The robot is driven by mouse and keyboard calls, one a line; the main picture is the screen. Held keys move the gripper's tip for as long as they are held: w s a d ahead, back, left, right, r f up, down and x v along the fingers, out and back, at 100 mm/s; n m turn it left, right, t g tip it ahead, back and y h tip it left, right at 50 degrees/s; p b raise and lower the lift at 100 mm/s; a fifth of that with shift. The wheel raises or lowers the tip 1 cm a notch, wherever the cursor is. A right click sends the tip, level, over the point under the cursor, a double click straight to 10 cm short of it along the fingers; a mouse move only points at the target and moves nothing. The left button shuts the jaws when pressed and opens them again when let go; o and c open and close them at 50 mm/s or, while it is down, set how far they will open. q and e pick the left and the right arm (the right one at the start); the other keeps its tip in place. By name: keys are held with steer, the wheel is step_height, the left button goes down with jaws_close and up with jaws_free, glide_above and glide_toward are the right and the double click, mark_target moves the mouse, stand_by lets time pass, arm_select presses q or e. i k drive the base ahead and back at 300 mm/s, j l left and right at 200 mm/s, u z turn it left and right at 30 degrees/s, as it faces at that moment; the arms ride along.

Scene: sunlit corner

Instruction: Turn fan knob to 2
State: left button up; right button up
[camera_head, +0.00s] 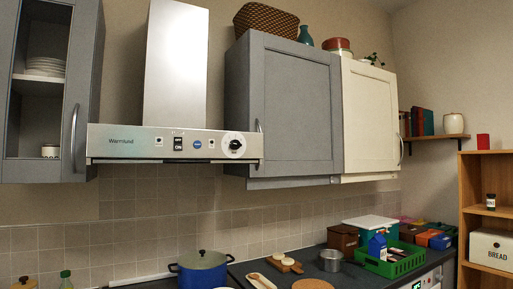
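The range hood (170,143) is a grey metal unit labelled Warmland, mounted on the wall left of centre, with a tall chimney above it. A dark ON/OFF switch (178,140) and a blue round mark (197,143) sit left of the knob. Neither of my grippers shows in the head view.
A grey wall cabinet (290,105) stands close right of the hood, and an open-looking cabinet with plates (45,66) is at its left. Below, the counter holds a blue pot (202,271), a saucepan (330,261) and a green crate (392,264). The space before the hood looks clear.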

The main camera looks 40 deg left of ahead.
mark_target(235, 144)
steer(key=i+l+u, duration=0.15)
steer(key=i+u, duration=0.3)
steer(key=i+l+u, duration=0.35)
steer(key=i+u, duration=0.15)
steer(key=i, duration=0.15)
steer(key=i+l+u, duration=0.9)
steer(key=l, duration=0.3)
steer(key=k+j, duration=0.05)
steer(key=k, duration=0.05)
